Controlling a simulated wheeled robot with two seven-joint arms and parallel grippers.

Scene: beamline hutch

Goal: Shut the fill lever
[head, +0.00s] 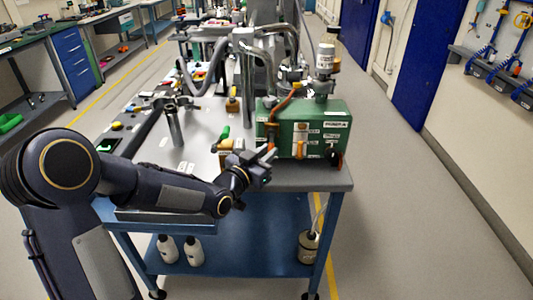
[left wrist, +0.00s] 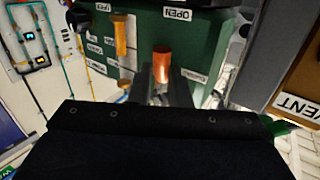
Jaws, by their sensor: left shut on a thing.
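A green pump box (head: 318,117) stands on the cart top, with several labels and levers on its front. My left gripper (head: 268,154) is at the box's left front corner. In the left wrist view, its fingers (left wrist: 162,84) are shut on a red-orange lever handle (left wrist: 161,64), whose tip stands out beyond them. A second, yellow-orange lever (head: 299,150) is beside it and also shows in the left wrist view (left wrist: 121,36). I cannot read which label names the fill lever. My right gripper is not in view.
A brown block (left wrist: 305,75) marked VENT is close beside the gripper in the left wrist view. Metal pipes (head: 245,75) and a white bottle (head: 325,58) rise behind and above the box. The floor right of the cart is clear.

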